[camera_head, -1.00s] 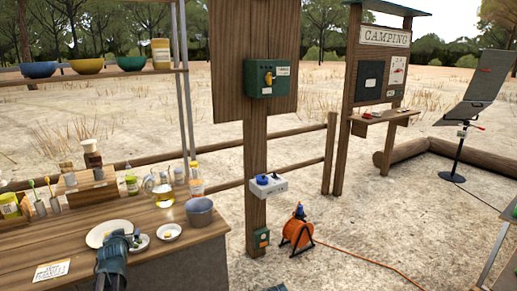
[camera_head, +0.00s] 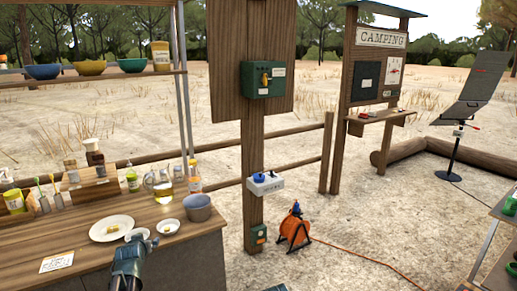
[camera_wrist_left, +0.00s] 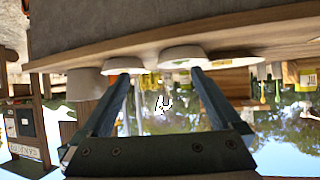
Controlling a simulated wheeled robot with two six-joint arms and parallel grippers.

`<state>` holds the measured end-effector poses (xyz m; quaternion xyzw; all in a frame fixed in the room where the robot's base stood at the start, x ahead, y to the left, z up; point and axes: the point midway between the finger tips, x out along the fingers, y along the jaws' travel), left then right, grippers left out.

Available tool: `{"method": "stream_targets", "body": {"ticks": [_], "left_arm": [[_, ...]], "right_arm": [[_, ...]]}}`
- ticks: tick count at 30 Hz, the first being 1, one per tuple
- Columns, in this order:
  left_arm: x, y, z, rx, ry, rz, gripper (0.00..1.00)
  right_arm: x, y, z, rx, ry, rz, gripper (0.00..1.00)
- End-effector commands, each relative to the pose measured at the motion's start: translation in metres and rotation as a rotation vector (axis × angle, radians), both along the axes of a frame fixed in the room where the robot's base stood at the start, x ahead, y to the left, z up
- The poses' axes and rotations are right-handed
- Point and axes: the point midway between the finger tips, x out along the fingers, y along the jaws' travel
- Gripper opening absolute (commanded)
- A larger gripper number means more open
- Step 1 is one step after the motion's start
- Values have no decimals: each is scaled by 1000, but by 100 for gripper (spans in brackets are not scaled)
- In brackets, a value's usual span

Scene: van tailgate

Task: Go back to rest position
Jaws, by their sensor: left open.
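My left gripper (camera_head: 145,243) is at the front edge of the wooden counter (camera_head: 75,235), just below the white plate (camera_head: 96,232) in the head view. In the left wrist view, which is upside down, its two fingers (camera_wrist_left: 160,76) are spread apart with nothing between them. The plate holds a small yellowish piece (camera_head: 112,228). A small white bowl (camera_head: 138,235) is partly hidden behind the gripper, and another small bowl (camera_head: 168,227) stands to its right. My right gripper is not in view.
A grey pot (camera_head: 198,207) stands at the counter's right end, beside a glass jug (camera_head: 161,188) and several bottles. A wooden post with a green box (camera_head: 263,79) rises beyond. An orange cable reel (camera_head: 295,230) sits on the sandy ground, its cable running right.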

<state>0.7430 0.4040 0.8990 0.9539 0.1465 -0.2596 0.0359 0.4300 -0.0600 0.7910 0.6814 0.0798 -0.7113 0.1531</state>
Motion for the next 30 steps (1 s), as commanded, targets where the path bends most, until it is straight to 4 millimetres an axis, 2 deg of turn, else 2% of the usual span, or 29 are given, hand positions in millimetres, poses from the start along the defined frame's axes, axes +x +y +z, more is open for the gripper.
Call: {"method": "stream_targets", "body": {"ticks": [8, 11, 15, 17, 21, 24, 27, 30], "left_arm": [[-25, -89, -13, -35, 177, -114, 98], [-47, -136, -20, -45, 284, -178, 98], [-98, -210, -29, -48, 477, -280, 98], [-124, -238, -31, -41, 563, -322, 98], [-190, -291, -31, -9, 764, -409, 98], [-236, -316, -27, 23, 891, -456, 98], [-272, -331, -23, 54, 992, -488, 98], [-297, -339, -19, 79, 1062, -504, 98]], "right_arm": [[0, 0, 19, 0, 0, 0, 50], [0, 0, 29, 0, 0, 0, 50], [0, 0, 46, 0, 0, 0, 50], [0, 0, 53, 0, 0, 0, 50], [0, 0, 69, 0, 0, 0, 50], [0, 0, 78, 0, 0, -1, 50], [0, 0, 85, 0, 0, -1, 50], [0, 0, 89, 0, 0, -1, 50]]}}
